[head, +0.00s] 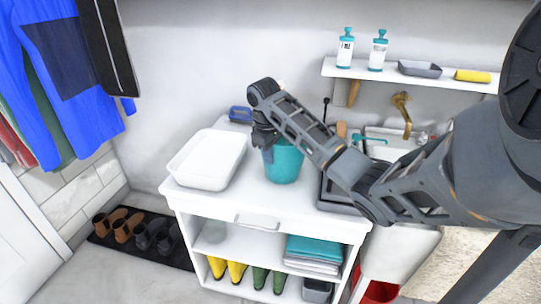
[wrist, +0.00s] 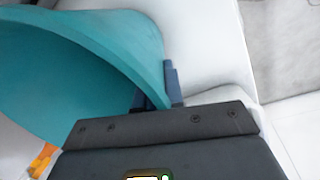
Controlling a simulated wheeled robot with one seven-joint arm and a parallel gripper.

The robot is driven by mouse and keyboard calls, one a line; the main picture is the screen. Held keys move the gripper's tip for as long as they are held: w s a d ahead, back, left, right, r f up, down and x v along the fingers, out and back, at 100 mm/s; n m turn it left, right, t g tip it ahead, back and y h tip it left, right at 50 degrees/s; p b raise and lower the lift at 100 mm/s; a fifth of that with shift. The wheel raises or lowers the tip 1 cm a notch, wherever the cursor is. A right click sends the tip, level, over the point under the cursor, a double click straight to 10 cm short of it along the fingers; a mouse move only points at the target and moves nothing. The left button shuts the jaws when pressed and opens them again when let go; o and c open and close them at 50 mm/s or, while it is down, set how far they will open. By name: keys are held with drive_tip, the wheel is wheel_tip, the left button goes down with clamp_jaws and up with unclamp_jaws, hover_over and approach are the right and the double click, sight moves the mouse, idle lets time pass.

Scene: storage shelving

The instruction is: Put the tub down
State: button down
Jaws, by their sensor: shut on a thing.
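The teal tub (head: 283,163) is over the white cabinet top, right of a white tray. My gripper (head: 264,140) is shut on the tub's left rim. In the wrist view the tub (wrist: 90,70) fills the upper left, with its curved wall between my gripper's fingers (wrist: 160,90). The tub looks upright in the head view. I cannot tell whether its base touches the cabinet top (head: 235,200) or is slightly above it.
The white tray (head: 207,160) stands close on the left. A blue item (head: 240,114) lies behind. A dark grey tray (head: 338,195) and the sink (head: 390,147) are to the right. The front strip of the cabinet top is clear. Boots (head: 228,270) stand on the lower shelf.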

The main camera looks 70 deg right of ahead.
drive_tip(key=c, duration=1.3)
unclamp_jaws()
drive_tip(key=shift+f, duration=0.1)
drive_tip(key=shift+o, duration=0.2)
